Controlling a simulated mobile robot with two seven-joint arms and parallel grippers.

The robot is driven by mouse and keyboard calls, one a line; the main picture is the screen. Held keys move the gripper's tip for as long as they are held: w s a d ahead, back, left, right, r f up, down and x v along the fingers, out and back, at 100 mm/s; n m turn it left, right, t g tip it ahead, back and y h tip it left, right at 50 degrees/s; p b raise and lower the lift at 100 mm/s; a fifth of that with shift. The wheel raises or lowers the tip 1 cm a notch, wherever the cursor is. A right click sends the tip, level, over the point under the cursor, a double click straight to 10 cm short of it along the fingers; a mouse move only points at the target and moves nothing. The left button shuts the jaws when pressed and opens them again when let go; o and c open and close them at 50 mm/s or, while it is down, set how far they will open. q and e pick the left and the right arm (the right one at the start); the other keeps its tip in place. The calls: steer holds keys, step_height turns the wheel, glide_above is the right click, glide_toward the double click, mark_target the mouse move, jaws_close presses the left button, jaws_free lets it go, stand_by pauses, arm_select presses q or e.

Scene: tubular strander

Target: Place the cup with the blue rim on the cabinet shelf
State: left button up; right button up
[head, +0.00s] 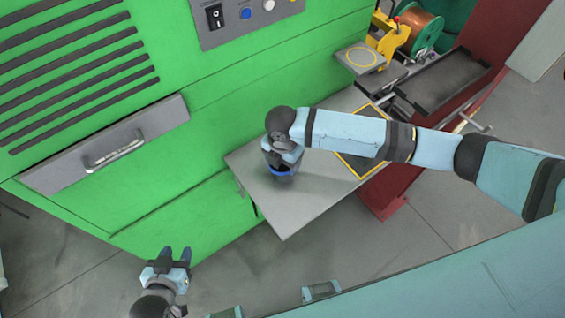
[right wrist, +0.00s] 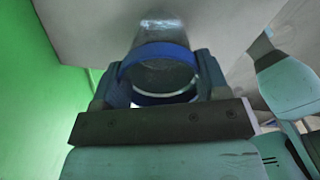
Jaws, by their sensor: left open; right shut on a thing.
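The cup with the blue rim (right wrist: 163,98) is between the fingers of my right gripper (right wrist: 158,85), which is shut on it. In the head view a little of the blue rim (head: 282,173) shows below my right gripper (head: 283,163); the rest is mostly hidden. The cup is over the grey shelf (head: 285,215) that juts from the green cabinet (head: 190,185). I cannot tell whether the cup touches the shelf. My left gripper (head: 174,258) is open and empty, low in front of the cabinet, apart from the shelf.
A drawer with a handle (head: 113,150) is on the left. A dark tray (head: 443,82) and a copper spool (head: 420,28) stand at the upper right. The shelf's near corner is clear.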

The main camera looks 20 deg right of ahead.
steer(key=shift+f, duration=1.05)
steer(key=shift+f, duration=0.15)
steer(key=o, duration=1.1)
steer(key=shift+c, duration=0.2)
step_height(320, 180, up, 12)
steer(key=shift+r, duration=0.2)
